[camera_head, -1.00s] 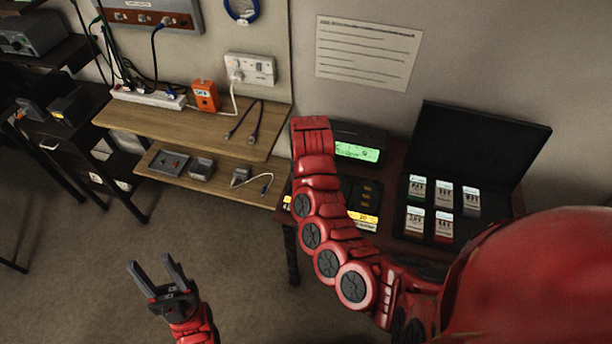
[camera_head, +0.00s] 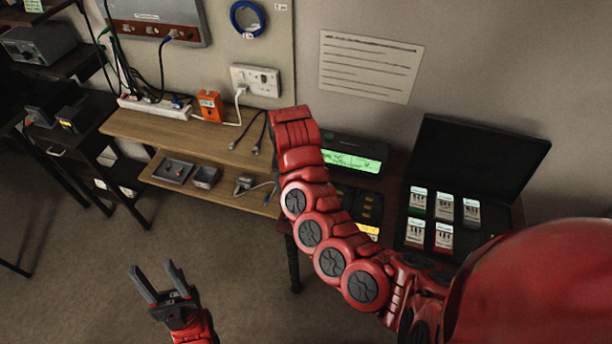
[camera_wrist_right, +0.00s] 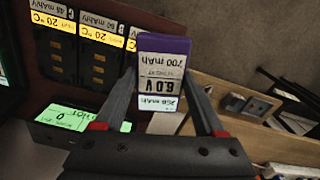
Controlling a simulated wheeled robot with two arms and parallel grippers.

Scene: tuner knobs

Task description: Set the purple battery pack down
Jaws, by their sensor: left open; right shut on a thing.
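The purple battery pack (camera_wrist_right: 163,72) shows in the right wrist view, with a white label reading 700 mAh and 6.0 V. My right gripper (camera_wrist_right: 165,95) is shut on it, one finger on each side. In the head view my right arm reaches toward the shelf and the device, and its gripper and the pack are hidden there. My left gripper (camera_head: 162,283) is open and empty, low on the left above the floor.
A device with a green display (camera_head: 352,161) and battery slots (camera_wrist_right: 92,62) stands on a dark table. An open black case (camera_head: 412,232) holds several labelled packs. A wooden shelf (camera_head: 185,140) carries a power strip (camera_head: 155,107) and an orange box (camera_head: 210,105).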

